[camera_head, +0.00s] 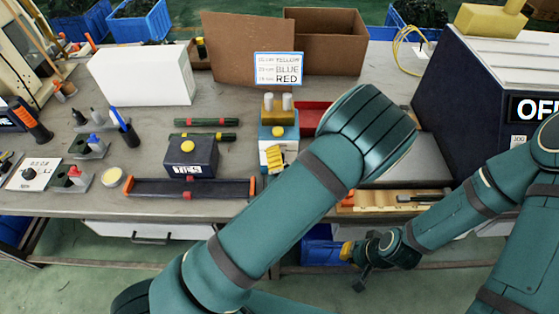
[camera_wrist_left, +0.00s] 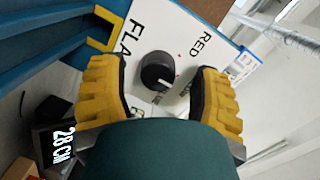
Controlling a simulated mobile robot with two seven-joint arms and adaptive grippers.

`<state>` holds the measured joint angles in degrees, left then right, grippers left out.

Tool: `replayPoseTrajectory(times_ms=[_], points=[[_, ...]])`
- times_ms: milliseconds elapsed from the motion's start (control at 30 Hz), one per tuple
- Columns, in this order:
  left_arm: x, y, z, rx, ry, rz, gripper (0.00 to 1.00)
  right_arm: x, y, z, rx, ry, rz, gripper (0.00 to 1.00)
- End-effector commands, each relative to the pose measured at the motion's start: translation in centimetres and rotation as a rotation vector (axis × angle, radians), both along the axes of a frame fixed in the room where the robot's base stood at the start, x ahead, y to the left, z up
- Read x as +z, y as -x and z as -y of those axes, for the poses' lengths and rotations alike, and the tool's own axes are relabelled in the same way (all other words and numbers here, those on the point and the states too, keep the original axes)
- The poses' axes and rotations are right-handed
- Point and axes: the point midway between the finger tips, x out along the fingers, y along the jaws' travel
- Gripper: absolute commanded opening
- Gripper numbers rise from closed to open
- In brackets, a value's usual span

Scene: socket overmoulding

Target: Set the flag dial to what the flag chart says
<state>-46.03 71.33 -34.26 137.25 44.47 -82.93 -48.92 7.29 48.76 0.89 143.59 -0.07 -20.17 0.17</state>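The flag chart (camera_head: 278,69) stands upright at the back of the bench. It lists YELLOW, BLUE and RED from top to bottom; the small length figures beside them are too small to read surely. The flag dial (camera_wrist_left: 157,70) is a black knob with a white pointer on a white plate lettered FLAG and RED; other lettering is partly hidden. My left gripper (camera_wrist_left: 158,72) is open, its yellow fingers either side of the knob with gaps. In the head view the left gripper (camera_head: 276,158) is partly hidden by my arm. My right gripper (camera_head: 350,250) hangs below the bench edge, its fingers unclear.
A dark box (camera_head: 190,158) with a yellow button carries a display; the wrist view shows "28" and "CM" on this display (camera_wrist_left: 60,145). A blue-and-white station (camera_head: 278,132) stands by my left gripper. A large dark machine (camera_head: 480,90) occupies the right.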

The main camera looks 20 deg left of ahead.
Motion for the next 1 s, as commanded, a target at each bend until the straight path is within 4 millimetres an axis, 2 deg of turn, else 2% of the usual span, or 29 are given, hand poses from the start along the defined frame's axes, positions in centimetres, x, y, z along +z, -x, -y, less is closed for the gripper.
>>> replayPoseTrajectory(times_ms=[267,700,1000], points=[[-0.1,0.8,0.3,-0.001,-0.001,-0.007,0.63,0.0,0.0,0.0,0.000,0.000,0.000,0.00],[0.6,6.5,2.3,-0.001,-0.001,-0.003,0.63,0.0,0.0,0.0,0.000,0.000,0.000,0.00],[0.7,7.1,2.5,0.001,0.000,-0.001,0.63,0.0,0.0,0.0,0.000,0.000,0.000,0.00]])
